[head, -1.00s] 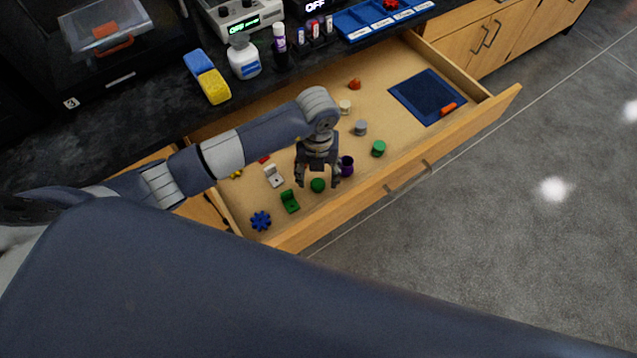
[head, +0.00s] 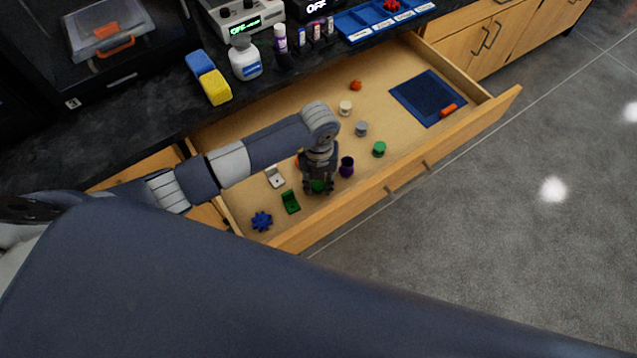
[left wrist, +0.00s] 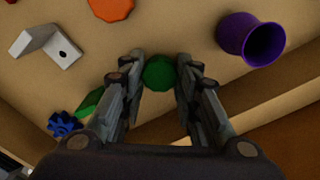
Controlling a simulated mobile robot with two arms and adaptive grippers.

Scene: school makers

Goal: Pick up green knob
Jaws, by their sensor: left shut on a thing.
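A green knob (head: 318,186) lies in the open wooden drawer, between the fingers of my left gripper (head: 318,190). In the left wrist view the round green knob (left wrist: 160,73) sits between the two fingertips of my left gripper (left wrist: 160,80), which are closed on its sides. The fingers hide part of the knob in the head view. Another green knob-like piece (head: 379,149) stands farther right in the drawer. My right gripper is not in view.
Close by are a purple cup-like piece (head: 346,167), a green bracket (head: 290,202), a white bracket (head: 275,177) and a blue gear (head: 262,221). The drawer's front wall (head: 365,193) is close to the gripper. A blue tray (head: 428,97) lies at the drawer's right end.

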